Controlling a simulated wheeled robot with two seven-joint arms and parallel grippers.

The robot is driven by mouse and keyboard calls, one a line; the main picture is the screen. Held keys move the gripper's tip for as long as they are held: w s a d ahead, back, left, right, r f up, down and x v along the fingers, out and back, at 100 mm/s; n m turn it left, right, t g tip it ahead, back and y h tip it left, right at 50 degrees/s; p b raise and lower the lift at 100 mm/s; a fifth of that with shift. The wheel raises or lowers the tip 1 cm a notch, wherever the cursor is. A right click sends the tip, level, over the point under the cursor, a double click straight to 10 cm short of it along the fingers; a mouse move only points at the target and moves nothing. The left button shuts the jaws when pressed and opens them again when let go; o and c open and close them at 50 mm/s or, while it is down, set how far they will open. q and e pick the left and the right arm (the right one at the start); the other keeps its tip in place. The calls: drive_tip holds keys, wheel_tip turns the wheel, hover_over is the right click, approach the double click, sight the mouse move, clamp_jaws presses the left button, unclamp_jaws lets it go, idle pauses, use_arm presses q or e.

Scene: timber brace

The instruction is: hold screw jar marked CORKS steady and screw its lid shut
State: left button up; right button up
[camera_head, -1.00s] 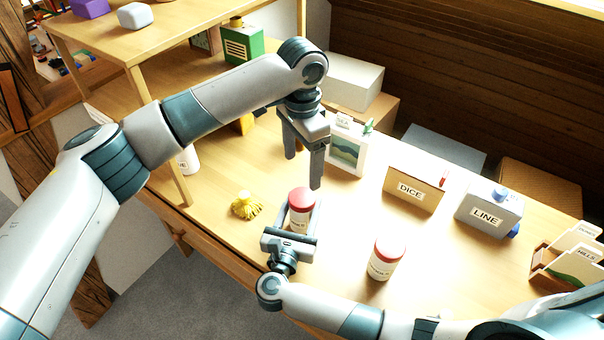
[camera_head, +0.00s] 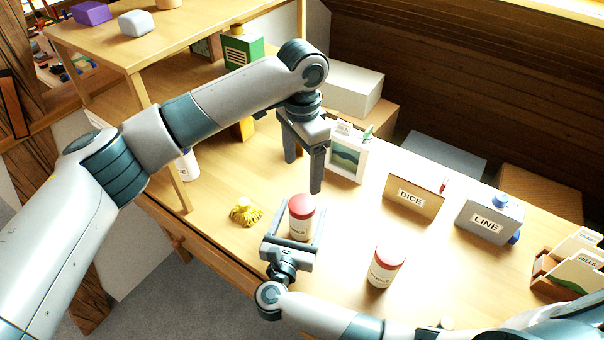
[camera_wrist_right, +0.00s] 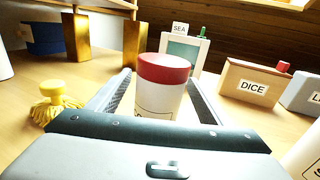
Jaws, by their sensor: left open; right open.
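A white screw jar with a red lid (camera_head: 301,217) stands upright on the table. My right gripper (camera_head: 300,213) is open, with its fingers on either side of that jar. In the right wrist view the jar (camera_wrist_right: 160,95) stands between the two fingers, with visible gaps beside it. Its label is partly hidden and I cannot read it. A second white jar with a red lid (camera_head: 386,265) stands to the right; its label is too small to read. My left gripper (camera_head: 303,175) is open and empty, pointing down above and behind the first jar.
A yellow tassel-like object (camera_head: 245,212) lies left of the first jar. A SEA picture stand (camera_head: 346,158), a DICE box (camera_head: 412,195) and a LINE box (camera_head: 489,217) stand behind. A card holder (camera_head: 570,272) is at the far right. The table's front edge is close.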

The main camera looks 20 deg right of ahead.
use_arm(q)
wheel_tip(320, 180, down, 6)
drive_tip(key=b, duration=0.5)
drive_tip(key=shift+r, duration=0.25)
use_arm(e)
drive_tip(key=v, duration=1.6)
drive_tip(key=shift+s+f, duration=0.1)
drive_tip(key=shift+f, duration=0.05)
use_arm(q)
drive_tip(key=shift+f, duration=0.1)
use_arm(e)
drive_tip(key=shift+s+a, duration=0.25)
drive_tip(key=shift+s, duration=0.1)
use_arm(q)
drive_tip(key=shift+s, duration=0.1)
